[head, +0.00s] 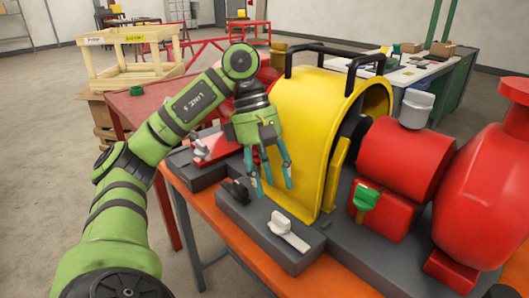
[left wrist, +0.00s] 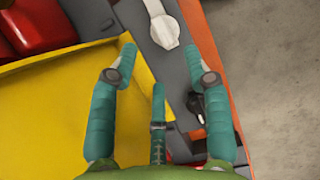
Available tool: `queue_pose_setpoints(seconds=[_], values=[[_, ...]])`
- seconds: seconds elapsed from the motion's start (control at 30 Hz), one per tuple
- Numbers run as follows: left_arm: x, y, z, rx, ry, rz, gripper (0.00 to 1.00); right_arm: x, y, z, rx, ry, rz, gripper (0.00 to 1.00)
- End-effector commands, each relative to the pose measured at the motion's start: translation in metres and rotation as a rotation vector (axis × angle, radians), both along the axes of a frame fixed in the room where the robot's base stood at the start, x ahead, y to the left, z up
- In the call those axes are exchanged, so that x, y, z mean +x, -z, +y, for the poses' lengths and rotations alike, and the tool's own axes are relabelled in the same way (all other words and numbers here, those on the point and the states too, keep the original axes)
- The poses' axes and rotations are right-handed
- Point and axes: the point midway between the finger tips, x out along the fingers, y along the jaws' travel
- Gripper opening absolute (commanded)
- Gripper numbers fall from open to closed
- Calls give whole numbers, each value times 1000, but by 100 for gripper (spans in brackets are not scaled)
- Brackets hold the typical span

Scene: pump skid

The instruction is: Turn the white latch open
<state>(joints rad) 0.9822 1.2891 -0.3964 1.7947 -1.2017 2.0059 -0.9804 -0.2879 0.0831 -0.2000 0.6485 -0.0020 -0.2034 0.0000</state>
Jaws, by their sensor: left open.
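The white latch (head: 288,230), a round knob with a flat lever, sits on a grey block at the near edge of the skid. In the head view its lever points toward the lower right. In the left wrist view the white latch (left wrist: 165,32) lies at the top, just beyond the fingertips. My left gripper (head: 269,189) is open and empty, fingers pointing down, above and behind the latch, and seems apart from it. It also shows in the left wrist view (left wrist: 160,58). My right gripper is not in view.
A yellow guard (head: 318,140) with black handles stands close to the left gripper's right. A black latch (head: 237,190) sits left of the white one, and a green latch (head: 367,196) sits on a red block. A red pump (head: 480,190) fills the right. Floor is clear at left.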

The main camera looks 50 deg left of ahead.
Motion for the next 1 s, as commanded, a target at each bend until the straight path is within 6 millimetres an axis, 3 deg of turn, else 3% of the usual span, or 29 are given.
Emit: queue_pose_setpoints(seconds=[0.5, 1.0], values=[[1, -36, 14, 4, -1, -5, 49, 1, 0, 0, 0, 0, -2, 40], [-1, -48, 21, 1, -5, -1, 49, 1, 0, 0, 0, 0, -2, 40]])
